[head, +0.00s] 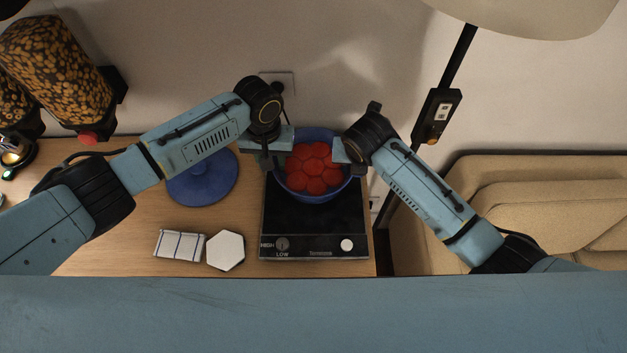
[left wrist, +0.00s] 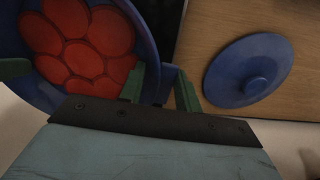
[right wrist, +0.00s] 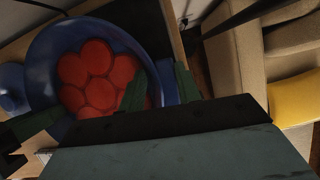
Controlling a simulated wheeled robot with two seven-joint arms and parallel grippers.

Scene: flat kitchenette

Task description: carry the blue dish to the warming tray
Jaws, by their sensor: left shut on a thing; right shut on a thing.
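The blue dish (head: 318,195) holds several red round pieces (head: 313,168). In the head view it is over the back part of the black warming tray (head: 315,225); I cannot tell whether it touches the tray. My left gripper (head: 284,146) is shut on the dish's left side. My right gripper (head: 347,155) is shut on its right side. In the left wrist view the dish (left wrist: 150,50) has a blue handle between the fingers (left wrist: 160,85). The right wrist view shows the dish (right wrist: 45,55) at the right fingers (right wrist: 162,88), its handle partly hidden.
A blue lid (head: 203,180) lies on the wooden counter (head: 110,240) to the left. A striped cloth (head: 180,245) and a white hexagonal piece (head: 226,251) lie in front of it. Dispensers (head: 60,70) stand at the back left. A beige sofa (head: 540,200) is at the right.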

